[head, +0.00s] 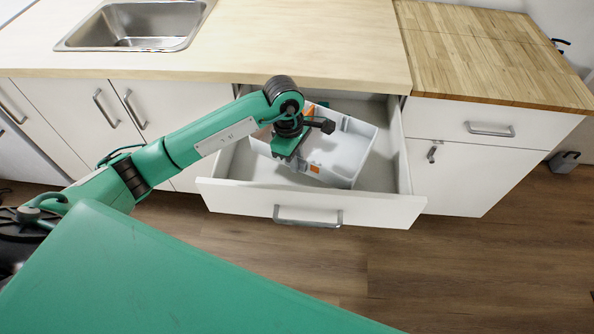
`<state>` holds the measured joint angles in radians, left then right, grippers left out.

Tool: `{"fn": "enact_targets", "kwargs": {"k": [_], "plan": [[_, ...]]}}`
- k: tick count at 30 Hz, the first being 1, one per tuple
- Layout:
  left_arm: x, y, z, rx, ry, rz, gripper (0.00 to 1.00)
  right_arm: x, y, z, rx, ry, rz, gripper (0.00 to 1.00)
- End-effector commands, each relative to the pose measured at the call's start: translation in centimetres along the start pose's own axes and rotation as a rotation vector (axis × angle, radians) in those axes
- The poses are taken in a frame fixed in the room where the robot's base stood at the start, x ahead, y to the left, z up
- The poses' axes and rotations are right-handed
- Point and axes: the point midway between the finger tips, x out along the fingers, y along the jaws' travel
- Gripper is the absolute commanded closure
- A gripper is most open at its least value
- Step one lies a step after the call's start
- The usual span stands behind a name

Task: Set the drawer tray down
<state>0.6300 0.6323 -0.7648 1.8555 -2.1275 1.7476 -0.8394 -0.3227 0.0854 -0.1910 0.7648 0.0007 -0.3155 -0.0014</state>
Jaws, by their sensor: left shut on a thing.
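The drawer tray (350,152) is pale grey with dividers. It is at an angle inside the open drawer (245,198). My left gripper (290,158) is over the tray's left part and shut on it. The wrist and gripper hide part of the tray, and the fingertips are hard to make out. I cannot tell whether the tray's underside touches the drawer floor. My right gripper is not in view.
A small orange patch (315,168) shows at the tray's near side. The pale counter (310,45) with a sink (135,25) lies behind the drawer. A wooden counter (480,55) is to the right. Bare drawer floor (380,175) shows right of the tray.

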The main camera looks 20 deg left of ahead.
Motion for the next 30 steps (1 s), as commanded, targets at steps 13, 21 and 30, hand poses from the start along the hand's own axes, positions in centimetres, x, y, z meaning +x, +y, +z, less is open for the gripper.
{"fn": "enact_targets", "kwargs": {"k": [13,21,30], "plan": [[4.8,-0.1,-0.7,-0.001,-0.001,-0.001,1.0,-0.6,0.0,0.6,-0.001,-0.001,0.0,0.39],[7.1,0.1,-1.1,0.001,0.0,0.004,1.0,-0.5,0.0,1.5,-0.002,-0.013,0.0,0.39],[7.4,0.0,-1.1,0.001,0.001,0.002,0.82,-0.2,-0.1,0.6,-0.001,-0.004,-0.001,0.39]]}}
